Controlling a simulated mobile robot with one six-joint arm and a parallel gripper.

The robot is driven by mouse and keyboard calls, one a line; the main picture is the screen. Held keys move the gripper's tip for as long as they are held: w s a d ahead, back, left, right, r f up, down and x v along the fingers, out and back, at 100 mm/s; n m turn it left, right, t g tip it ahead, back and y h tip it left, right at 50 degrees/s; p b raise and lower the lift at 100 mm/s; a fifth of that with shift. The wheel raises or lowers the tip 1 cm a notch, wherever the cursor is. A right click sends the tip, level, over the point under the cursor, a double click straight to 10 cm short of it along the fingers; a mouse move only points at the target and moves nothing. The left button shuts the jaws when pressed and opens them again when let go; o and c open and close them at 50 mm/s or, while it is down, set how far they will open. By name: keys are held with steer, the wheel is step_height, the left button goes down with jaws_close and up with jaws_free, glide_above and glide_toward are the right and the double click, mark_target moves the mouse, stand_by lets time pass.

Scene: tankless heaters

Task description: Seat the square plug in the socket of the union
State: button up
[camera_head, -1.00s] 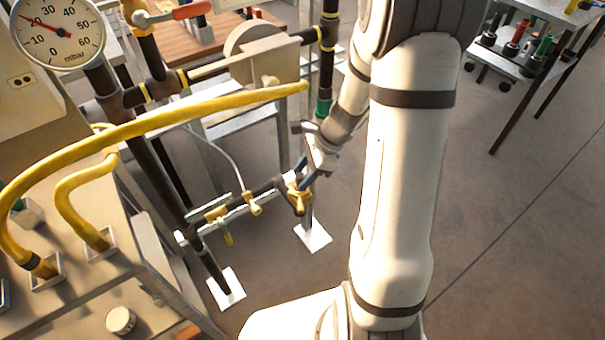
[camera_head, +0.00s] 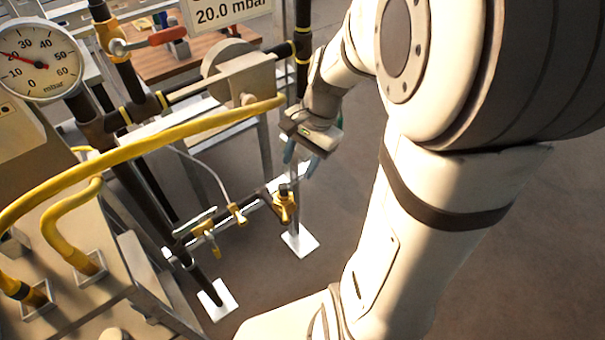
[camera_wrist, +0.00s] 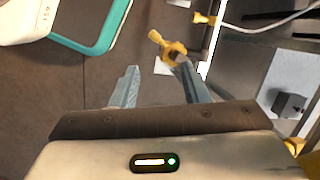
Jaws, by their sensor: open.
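The brass union (camera_head: 284,208) stands at the right end of the low horizontal pipe in the head view. A small dark grey piece, which looks like the square plug (camera_head: 284,189), sits upright at its top; how deep it sits is too small to tell. The union (camera_wrist: 169,46) also shows in the wrist view, beyond my fingertips, with a grey piece at it partly hidden by my right finger. My gripper (camera_head: 299,167) is open, with nothing visible between its fingers, above and apart from the union. Its fingers also show in the wrist view (camera_wrist: 158,74).
Brass valves (camera_head: 236,213) sit along the low pipe left of the union. A thick yellow hose (camera_head: 150,138) crosses above it, and a pressure gauge (camera_head: 38,60) stands at upper left. Dark upright pipes stand close behind. The floor right of the union is clear.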

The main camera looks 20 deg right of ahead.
steer(key=s+a+r+n+t+h, duration=0.1)
steer(key=s+a+r+n+h, duration=0.1)
steer(key=s+n, duration=0.6)
steer(key=r+n+h, duration=0.1)
steer(key=n, duration=0.2)
steer(key=shift+a+r+t, duration=0.25)
steer(key=shift+r+t, duration=0.15)
steer(key=shift+r, duration=0.1)
